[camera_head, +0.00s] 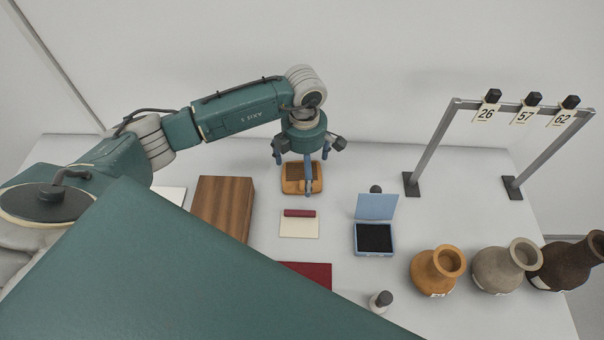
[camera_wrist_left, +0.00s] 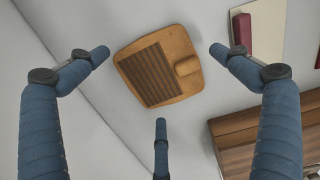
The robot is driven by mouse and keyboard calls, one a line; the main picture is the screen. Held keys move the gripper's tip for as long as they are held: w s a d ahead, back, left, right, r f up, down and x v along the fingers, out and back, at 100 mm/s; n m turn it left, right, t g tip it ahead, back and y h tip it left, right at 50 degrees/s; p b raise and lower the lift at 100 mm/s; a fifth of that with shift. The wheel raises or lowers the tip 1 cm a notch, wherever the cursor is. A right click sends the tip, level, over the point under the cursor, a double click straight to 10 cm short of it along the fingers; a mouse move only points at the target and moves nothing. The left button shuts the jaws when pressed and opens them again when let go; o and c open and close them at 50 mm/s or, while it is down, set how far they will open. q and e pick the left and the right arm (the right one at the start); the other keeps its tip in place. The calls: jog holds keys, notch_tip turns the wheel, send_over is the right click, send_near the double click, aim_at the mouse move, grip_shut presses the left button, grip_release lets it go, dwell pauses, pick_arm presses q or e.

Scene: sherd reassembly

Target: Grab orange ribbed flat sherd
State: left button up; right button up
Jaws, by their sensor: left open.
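The orange ribbed flat sherd (camera_head: 292,184) lies on the white table near its back edge. In the left wrist view the sherd (camera_wrist_left: 178,48) shows a dark ribbed panel and a small raised knob on an orange-brown slab. My left gripper (camera_head: 306,172) is above the sherd, with its blue fingers spread around it. In the left wrist view the left gripper (camera_wrist_left: 158,82) is open and empty, and the sherd sits between the fingertips. I cannot tell how far the fingertips are above the table. My right gripper is not in view.
A wooden block (camera_head: 222,206) stands left of the sherd. A cream card with a dark red bar (camera_head: 299,213) lies in front. Right are an open blue box (camera_head: 374,254), an orange jar (camera_head: 436,271), a grey jar, a dark jar and a tag stand (camera_head: 432,146).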

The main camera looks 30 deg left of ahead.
pick_arm(q)
jog(key=shift+f, duration=0.75)
